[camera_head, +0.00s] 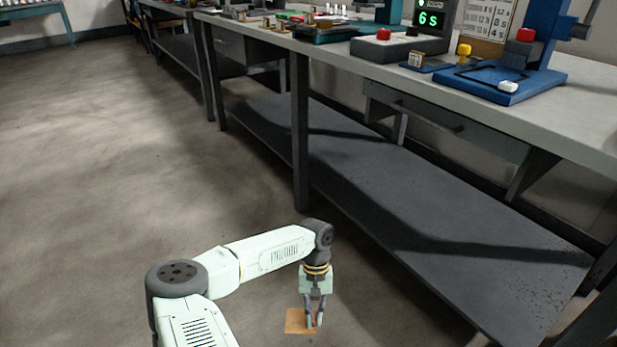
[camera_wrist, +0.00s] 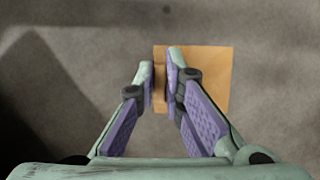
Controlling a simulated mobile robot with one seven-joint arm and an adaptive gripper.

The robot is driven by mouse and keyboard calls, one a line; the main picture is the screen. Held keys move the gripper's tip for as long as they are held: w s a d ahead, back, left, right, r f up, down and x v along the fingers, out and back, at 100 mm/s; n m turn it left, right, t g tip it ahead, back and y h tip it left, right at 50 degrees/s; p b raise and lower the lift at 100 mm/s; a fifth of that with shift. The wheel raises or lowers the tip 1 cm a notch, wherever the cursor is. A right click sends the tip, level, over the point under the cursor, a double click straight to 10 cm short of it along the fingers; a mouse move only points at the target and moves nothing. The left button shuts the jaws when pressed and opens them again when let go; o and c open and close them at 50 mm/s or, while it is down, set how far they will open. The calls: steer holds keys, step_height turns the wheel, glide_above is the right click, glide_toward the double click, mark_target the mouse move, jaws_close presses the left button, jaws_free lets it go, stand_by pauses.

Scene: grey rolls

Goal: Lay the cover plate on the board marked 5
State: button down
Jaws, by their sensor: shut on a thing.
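The cover plate appears to be the flat tan square (camera_head: 297,321) low in the head view. My gripper (camera_head: 315,321) points down and is shut on it. In the wrist view the plate (camera_wrist: 212,72) spreads mostly to the right of my gripper (camera_wrist: 161,88), and the fingers close on a narrow tan raised part between the tips. The fingers hide part of the plate. I cannot tell how high it is above the floor. I cannot make out a board marked 5 in either view.
A long workbench (camera_head: 590,128) with a dark lower shelf (camera_head: 400,200) stands to the right of my arm. On it are a blue fixture (camera_head: 510,82), a red-button box (camera_head: 395,47), a small blue board (camera_head: 427,64) and a display reading 6s (camera_head: 429,18). Open floor lies left.

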steer(key=r+p, duration=0.2)
steer(key=p, duration=0.2)
steer(key=s+r+p, duration=0.1)
steer(key=r+p, duration=0.1)
steer(key=p, duration=0.2)
steer(key=r+p, duration=0.3)
steer(key=p, duration=0.2)
steer(key=shift+s, duration=0.25)
steer(key=r+p, duration=0.1)
steer(key=p, duration=0.2)
steer(key=shift+s, duration=0.3)
